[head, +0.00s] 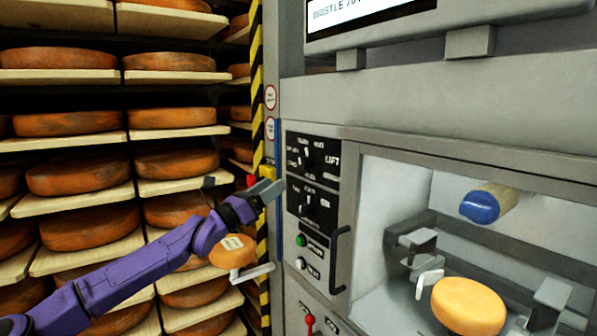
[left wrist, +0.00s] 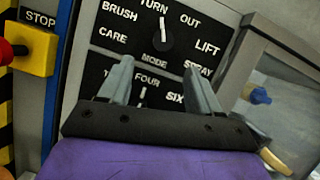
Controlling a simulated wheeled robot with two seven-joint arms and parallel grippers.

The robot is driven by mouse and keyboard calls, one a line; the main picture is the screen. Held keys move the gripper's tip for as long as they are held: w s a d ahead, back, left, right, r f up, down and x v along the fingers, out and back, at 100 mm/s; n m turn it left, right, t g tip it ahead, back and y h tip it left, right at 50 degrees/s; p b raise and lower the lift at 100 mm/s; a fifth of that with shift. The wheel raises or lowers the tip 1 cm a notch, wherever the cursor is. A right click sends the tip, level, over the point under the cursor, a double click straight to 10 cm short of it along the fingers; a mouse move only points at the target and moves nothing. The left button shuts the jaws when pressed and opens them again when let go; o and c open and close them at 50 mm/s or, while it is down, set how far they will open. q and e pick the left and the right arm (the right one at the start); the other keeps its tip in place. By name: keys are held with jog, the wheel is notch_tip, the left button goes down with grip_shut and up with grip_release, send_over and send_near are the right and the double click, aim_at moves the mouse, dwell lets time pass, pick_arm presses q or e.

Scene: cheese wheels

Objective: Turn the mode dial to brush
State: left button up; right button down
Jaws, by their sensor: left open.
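The mode dial (head: 307,157) is on the upper black panel of the grey machine. In the left wrist view the mode dial (left wrist: 162,41) has a white pointer line standing nearly upright, toward TURN. The BRUSH label (left wrist: 120,13) is to its upper left, with CARE below that; OUT, LIFT and SPRAY are on the right. My left gripper (head: 272,186) is open and empty, left of and below the mode dial in the head view. In the left wrist view its fingers (left wrist: 158,76) are apart, below the dial, over the second dial (left wrist: 143,97). My right gripper is not in view.
A yellow stop box (left wrist: 30,47) with a red button is left of the panels. A black handle (head: 340,258) is below right of them. A cheese wheel (head: 468,306) and a blue-ended brush (head: 482,205) are in the bay. Cheese shelves (head: 95,200) stand left.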

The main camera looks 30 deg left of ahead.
aim_at(301, 165)
pick_arm(q)
jog(key=p+x, duration=0.3)
jog(key=x, duration=0.7)
jog(key=shift+w+d+r, duration=0.1)
jog(key=shift+d+r, duration=0.05)
jog(key=shift+r, duration=0.15)
